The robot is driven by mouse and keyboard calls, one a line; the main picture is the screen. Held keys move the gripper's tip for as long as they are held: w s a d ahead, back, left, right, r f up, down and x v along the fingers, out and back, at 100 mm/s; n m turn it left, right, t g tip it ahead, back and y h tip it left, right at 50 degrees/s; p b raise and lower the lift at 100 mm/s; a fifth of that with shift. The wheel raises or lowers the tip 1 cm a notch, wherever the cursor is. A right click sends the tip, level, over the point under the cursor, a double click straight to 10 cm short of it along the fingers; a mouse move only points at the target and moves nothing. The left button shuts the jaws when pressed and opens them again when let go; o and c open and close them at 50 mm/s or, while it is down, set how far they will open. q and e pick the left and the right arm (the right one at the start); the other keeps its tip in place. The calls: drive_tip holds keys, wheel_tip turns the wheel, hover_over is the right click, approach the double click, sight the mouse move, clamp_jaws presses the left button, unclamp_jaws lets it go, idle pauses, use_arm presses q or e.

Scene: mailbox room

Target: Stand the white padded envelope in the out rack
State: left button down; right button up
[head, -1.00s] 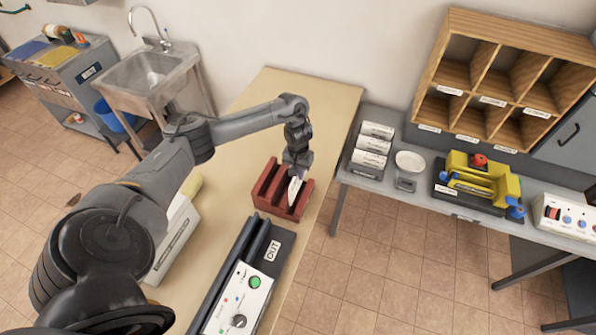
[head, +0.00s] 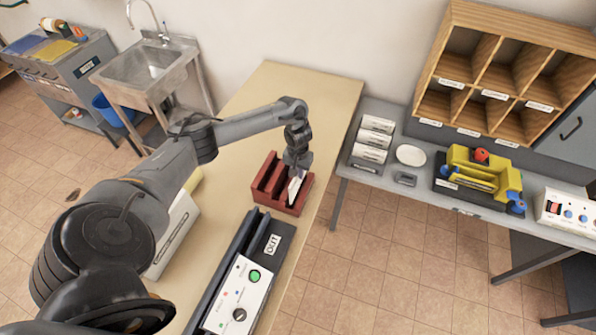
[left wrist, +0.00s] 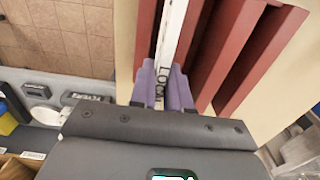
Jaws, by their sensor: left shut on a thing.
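The white padded envelope (head: 295,190) is upright and on edge at the right side of the red slotted rack (head: 268,176). My left gripper (head: 297,172) is above the rack and shut on the envelope's upper edge. In the left wrist view, the purple fingertips (left wrist: 164,88) hold the thin white envelope (left wrist: 174,30) from both sides. Red rack walls (left wrist: 236,45) show on either side of the envelope, so it stands between them. Whether its lower edge touches the rack floor is hidden. My right gripper is not in view.
A dark device with a control panel (head: 238,297) and an "OUT" label (head: 272,245) stands just in front of the rack. A white box (head: 172,236) is to the left. The tan table (head: 325,95) is clear behind the rack; a grey bench (head: 425,190) stands right.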

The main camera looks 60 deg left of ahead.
use_arm(q)
drive_tip(key=shift+f, duration=0.1)
drive_tip(key=shift+f+b, duration=0.45)
drive_tip(key=shift+f, duration=0.55)
drive_tip(key=shift+f+b, duration=0.5)
drive_tip(key=shift+f, duration=0.8)
